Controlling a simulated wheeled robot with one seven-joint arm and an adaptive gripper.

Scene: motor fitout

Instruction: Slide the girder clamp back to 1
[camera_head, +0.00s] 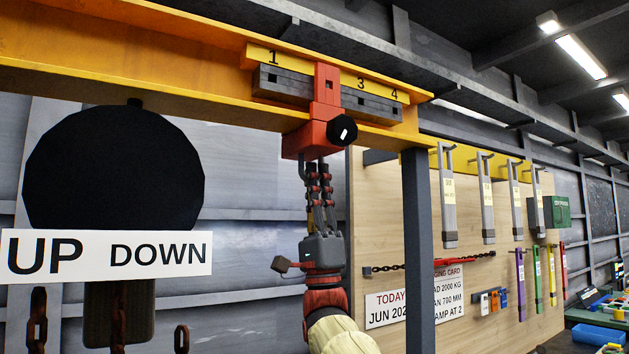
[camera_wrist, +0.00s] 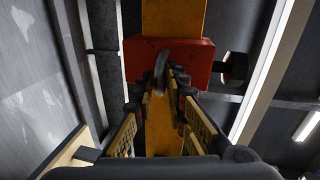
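The red girder clamp (camera_head: 325,95) hangs on the yellow girder (camera_head: 190,90), between the marks 1 (camera_head: 273,57) and 3 (camera_head: 361,83), covering the spot between them. A black knob (camera_head: 342,131) sits on its lower block. In the wrist view the clamp's red underside (camera_wrist: 195,60) spans the girder, with a grey shackle (camera_wrist: 161,68) hanging from it. My gripper (camera_head: 319,172) points up from below the clamp. Its fingers (camera_wrist: 163,88) are close together on both sides of the shackle and appear shut on it; the exact contact is partly hidden.
Left of my gripper are a black disc (camera_head: 110,165), an UP DOWN sign (camera_head: 106,253) and rusty chains. A dark post (camera_head: 417,240) stands to the right. Behind it, a wooden board (camera_head: 385,220) holds hanging tools, a red chain (camera_head: 430,263) and a rigging card (camera_head: 390,306).

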